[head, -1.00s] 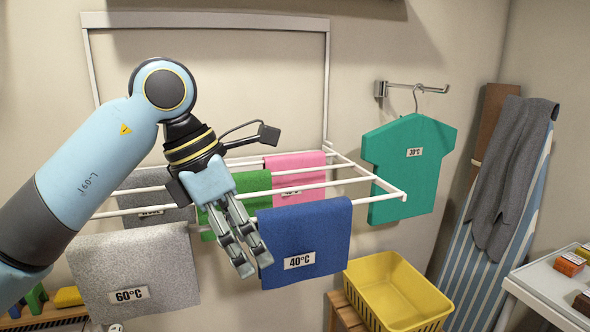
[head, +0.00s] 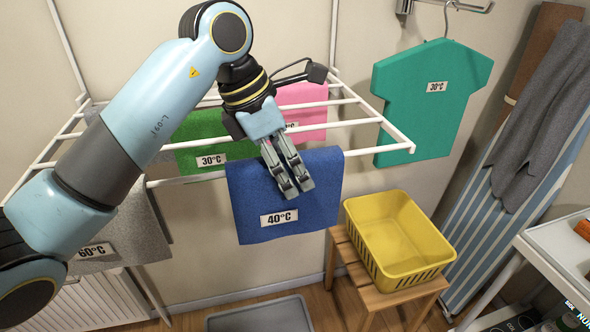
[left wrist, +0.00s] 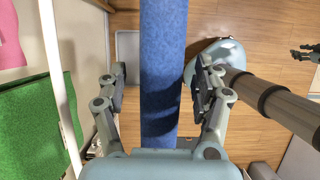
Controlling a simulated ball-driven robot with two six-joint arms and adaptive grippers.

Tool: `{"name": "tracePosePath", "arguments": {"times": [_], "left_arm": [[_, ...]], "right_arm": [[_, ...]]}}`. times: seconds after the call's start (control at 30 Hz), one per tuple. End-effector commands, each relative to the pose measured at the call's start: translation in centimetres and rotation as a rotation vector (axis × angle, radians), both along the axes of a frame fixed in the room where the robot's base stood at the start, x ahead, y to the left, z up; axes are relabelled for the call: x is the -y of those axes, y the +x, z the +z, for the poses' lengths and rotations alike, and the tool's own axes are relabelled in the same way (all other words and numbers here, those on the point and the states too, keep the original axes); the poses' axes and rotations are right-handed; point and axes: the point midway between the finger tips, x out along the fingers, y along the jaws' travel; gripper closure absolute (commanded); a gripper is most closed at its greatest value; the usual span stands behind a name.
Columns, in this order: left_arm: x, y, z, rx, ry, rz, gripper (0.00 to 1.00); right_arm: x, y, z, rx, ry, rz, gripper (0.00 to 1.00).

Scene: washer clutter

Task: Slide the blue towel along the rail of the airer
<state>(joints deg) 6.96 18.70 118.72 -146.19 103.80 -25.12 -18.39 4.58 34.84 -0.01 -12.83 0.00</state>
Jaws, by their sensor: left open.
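The blue towel (head: 252,195) with a 40°C label hangs over the front rail of the white airer (head: 398,142). My left gripper (head: 294,192) is over the towel's right half in the head view, fingers pointing down. In the left wrist view the gripper (left wrist: 160,90) is open, with one finger on each side of the blue towel (left wrist: 162,60), which runs edge-on between them. Gaps show between fingers and cloth, so it is not gripped.
Behind hang a green towel (head: 208,132) and a pink towel (head: 302,105); a grey towel (head: 115,240) hangs left. A teal shirt (head: 425,105) hangs right of the airer. A yellow basket (head: 397,240) on a wooden stool (head: 350,262) stands below right. The front rail's right end is clear.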

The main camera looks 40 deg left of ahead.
Motion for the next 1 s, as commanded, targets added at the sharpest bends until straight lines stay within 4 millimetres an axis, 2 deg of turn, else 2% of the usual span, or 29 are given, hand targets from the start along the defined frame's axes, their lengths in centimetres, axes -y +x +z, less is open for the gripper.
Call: {"name": "tracePosePath", "arguments": {"times": [0.1,0.23,0.37,0.57,0.73,1.0], "left_arm": [[0.5,0.4,-1.5,-0.003,-0.003,-0.001,0.33],[0.7,0.8,-2.5,-0.001,-0.001,-0.001,0.33],[0.8,0.8,-2.8,-0.001,0.001,-0.001,0.33],[0.7,0.8,-2.8,-0.001,0.001,-0.001,0.33],[0.7,0.8,-2.8,-0.001,0.001,-0.001,0.55],[0.7,0.8,-2.8,-0.001,0.001,-0.001,0.90]], "right_arm": [[0.1,2.3,0.5,0.032,-0.001,0.001,0.60],[0.2,4.0,0.7,0.061,-0.001,0.003,0.60],[0.2,3.9,0.7,0.058,-0.001,0.002,0.60],[0.1,2.6,0.6,0.038,-0.002,0.002,0.60],[0.1,1.7,0.6,0.025,-0.001,0.002,0.60],[0.0,2.2,0.6,0.033,0.000,0.001,0.60]]}}
